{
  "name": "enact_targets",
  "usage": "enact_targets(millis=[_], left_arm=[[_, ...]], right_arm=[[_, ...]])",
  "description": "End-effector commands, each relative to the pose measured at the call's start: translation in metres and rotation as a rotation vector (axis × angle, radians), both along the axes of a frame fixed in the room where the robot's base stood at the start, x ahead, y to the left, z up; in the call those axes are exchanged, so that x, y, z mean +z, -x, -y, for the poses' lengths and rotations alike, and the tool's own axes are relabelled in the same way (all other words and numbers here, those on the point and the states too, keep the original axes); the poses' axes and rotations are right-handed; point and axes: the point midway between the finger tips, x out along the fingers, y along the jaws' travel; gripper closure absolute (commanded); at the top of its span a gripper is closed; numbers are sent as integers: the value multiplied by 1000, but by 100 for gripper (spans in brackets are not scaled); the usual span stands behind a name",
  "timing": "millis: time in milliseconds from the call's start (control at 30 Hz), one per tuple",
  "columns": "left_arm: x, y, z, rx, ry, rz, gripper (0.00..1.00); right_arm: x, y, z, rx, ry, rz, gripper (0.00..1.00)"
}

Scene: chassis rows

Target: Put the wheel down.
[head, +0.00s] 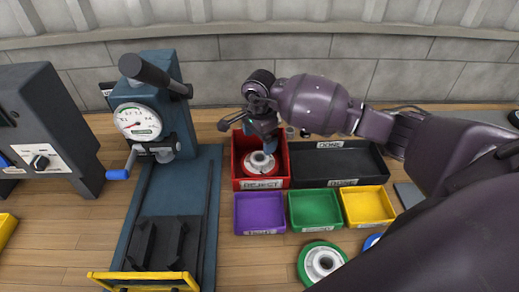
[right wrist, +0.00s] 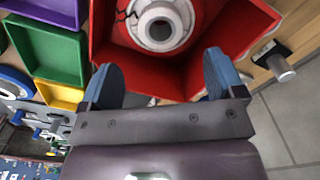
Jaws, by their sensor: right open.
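A red wheel with a pale grey hub (head: 260,168) lies in the red bin labelled REJECT (head: 262,184). The wheel (right wrist: 160,24) also shows in the right wrist view, with a dark crack-like line on its red part, inside the red bin's walls (right wrist: 228,48). My right gripper (head: 264,138) is over the red bin, above the wheel. In the right wrist view its two blue fingers (right wrist: 162,72) are spread wide apart with nothing between them, and the wheel is beyond the fingertips. My left gripper is not in view.
A long black bin labelled DONE (head: 338,160) is right of the red bin. Purple (head: 260,212), green (head: 315,208) and yellow (head: 368,205) trays stand in front. A green-rimmed wheel (head: 322,262) lies nearer. A blue press with a gauge (head: 138,122) stands left.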

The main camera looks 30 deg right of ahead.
Motion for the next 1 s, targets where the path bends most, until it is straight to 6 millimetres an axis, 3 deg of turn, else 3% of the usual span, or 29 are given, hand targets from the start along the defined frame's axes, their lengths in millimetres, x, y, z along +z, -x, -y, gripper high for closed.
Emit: enact_targets(millis=[100,300,1000], left_arm=[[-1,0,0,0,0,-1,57],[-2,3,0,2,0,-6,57],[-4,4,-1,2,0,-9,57]], right_arm=[[21,-1,0,1,2,3,12],[40,0,0,0,1,2,12],[44,0,0,0,0,0,12]])
